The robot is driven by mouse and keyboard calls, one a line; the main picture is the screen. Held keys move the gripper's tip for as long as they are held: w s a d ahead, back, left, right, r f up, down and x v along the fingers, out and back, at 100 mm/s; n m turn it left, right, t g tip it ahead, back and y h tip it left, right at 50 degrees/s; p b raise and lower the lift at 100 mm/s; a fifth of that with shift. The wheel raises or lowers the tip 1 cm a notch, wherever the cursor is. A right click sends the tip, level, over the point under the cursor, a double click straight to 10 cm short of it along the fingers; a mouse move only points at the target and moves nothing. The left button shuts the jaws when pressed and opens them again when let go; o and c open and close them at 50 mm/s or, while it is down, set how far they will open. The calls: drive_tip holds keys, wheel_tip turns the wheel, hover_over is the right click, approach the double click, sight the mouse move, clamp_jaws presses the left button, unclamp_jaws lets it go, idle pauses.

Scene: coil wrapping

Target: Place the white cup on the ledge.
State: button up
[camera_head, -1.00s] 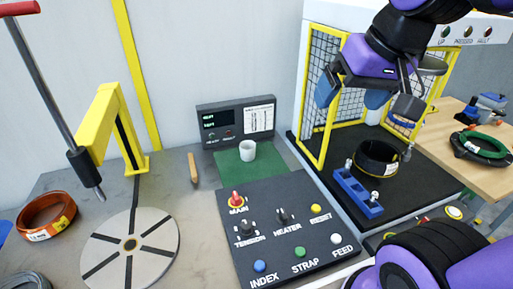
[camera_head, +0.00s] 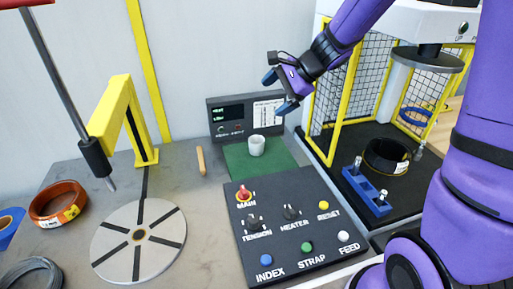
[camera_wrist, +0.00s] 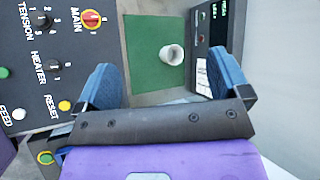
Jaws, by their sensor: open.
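The white cup (camera_head: 257,146) stands upright on a green mat (camera_head: 236,158), in front of the dark display unit (camera_head: 222,119). In the wrist view the cup (camera_wrist: 171,56) shows beyond and between my two blue fingers. My gripper (camera_head: 279,92) is open and empty, above and to the right of the cup in the head view and clear of it. In the wrist view my gripper (camera_wrist: 160,68) has its fingers spread wide. I cannot tell which surface is the ledge.
A button panel (camera_head: 325,232) lies just in front of the mat. A caged press (camera_head: 345,85) stands to the right, with a blue block (camera_head: 364,190) and a black coil (camera_head: 386,156). A wooden stick (camera_head: 201,160) lies left of the mat. A round turntable (camera_head: 113,241) is further left.

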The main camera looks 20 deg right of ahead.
drive_tip(key=w+d+f+m+t, duration=0.1)
drive_tip(key=w+d+f+m, duration=0.1)
drive_tip(key=w+f+m, duration=0.65)
drive_tip(key=m+t, duration=0.1)
drive_tip(key=m, duration=0.3)
approach(256, 140)
drive_tip(key=shift+n+h, duration=0.25)
drive_tip(key=shift+h, duration=0.05)
drive_tip(key=a+f, duration=0.1)
drive_tip(key=a, duration=0.1)
drive_tip(key=w+a+f, duration=0.1)
drive_tip(key=a+f, duration=0.1)
drive_tip(key=w+a+f, duration=0.1)
drive_tip(key=a+f, duration=0.1)
drive_tip(key=shift+w, duration=0.25)
drive_tip(key=c, duration=1.1)
drive_tip(key=shift+o, duration=0.2)
